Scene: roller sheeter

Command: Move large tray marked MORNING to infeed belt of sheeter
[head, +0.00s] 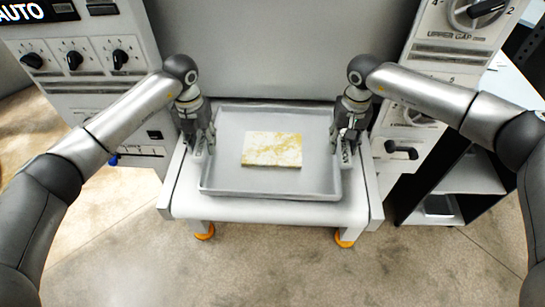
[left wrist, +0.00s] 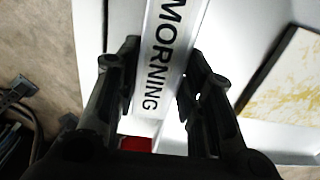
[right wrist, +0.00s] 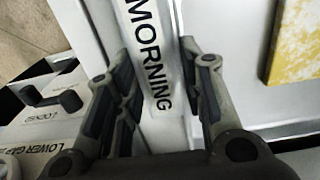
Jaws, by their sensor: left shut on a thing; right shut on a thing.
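A large grey tray (head: 270,194) sits on or just above the white infeed belt of the sheeter (head: 270,211); I cannot tell whether it touches. A pale yellow-flecked slab (head: 272,149) lies flat in it. My left gripper (head: 204,143) is shut on the tray's left rim, and the MORNING label shows between its fingers in the left wrist view (left wrist: 162,60). My right gripper (head: 345,143) is shut on the tray's right rim, with another MORNING label between its fingers in the right wrist view (right wrist: 155,60). The tray looks level.
Control panels with knobs stand at the left (head: 90,60) and right (head: 440,60) of the belt. A dark shelf unit (head: 465,190) stands at the right. The belt stand has orange feet (head: 345,240) on the floor. The floor in front is clear.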

